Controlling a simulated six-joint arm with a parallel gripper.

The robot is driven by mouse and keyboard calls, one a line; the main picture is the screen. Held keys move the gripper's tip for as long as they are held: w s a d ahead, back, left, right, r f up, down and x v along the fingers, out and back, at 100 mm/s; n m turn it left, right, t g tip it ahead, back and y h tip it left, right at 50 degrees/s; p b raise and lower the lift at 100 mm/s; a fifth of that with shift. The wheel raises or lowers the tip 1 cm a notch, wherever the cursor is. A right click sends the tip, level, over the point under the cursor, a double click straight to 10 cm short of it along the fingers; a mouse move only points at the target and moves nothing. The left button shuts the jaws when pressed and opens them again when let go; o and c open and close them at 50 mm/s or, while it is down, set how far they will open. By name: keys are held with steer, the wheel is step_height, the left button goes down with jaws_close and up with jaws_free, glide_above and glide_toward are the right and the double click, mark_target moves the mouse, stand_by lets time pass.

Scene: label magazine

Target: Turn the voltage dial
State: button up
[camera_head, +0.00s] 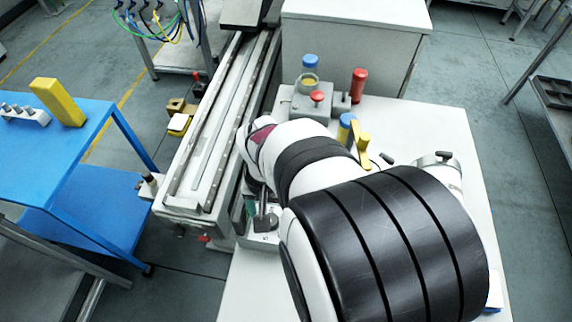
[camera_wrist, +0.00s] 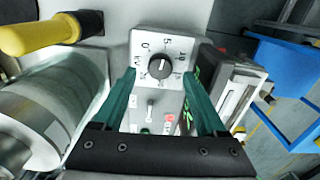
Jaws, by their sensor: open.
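The voltage dial (camera_wrist: 159,66) is a round black knob with a white pointer line, set in a pale panel with numbers around it, in the upper middle of the wrist view. My gripper (camera_wrist: 158,82) is open, its two green fingers on either side of the dial, apart from the knob in the picture. Whether the fingertips are level with the knob cannot be told. In the head view my arm hides the dial, and only a little of the gripper's green (camera_head: 250,207) shows.
Below the dial, a small lever (camera_wrist: 150,108) and a red button (camera_wrist: 169,117) sit on the panel. A yellow-handled tool (camera_wrist: 40,35) and a silver cylinder (camera_wrist: 45,115) lie close on the left. A conveyor (camera_head: 215,130) runs alongside the white table (camera_head: 440,125).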

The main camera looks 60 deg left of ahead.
step_height(320, 180, up, 13)
steer(key=w+d+r+m, duration=0.1)
steer(key=w+d+m, duration=0.3)
steer(key=d, duration=0.6)
steer(key=w+d+r+m, duration=0.1)
steer(key=w+d+m, duration=0.3)
steer(key=d, duration=0.6)
steer(key=s+d+f+m+y, duration=0.1)
steer(key=s+d+f+m, duration=0.1)
steer(key=d, duration=0.4)
steer(key=s+d+f+m, duration=0.1)
steer(key=s+d+m, duration=0.3)
steer(key=d, duration=0.3)
steer(key=shift+s+d+f+m+y, duration=0.15)
steer(key=shift+d+f+m+y, duration=0.15)
steer(key=shift+f+m+y, duration=0.15)
steer(key=shift+r, duration=0.1)
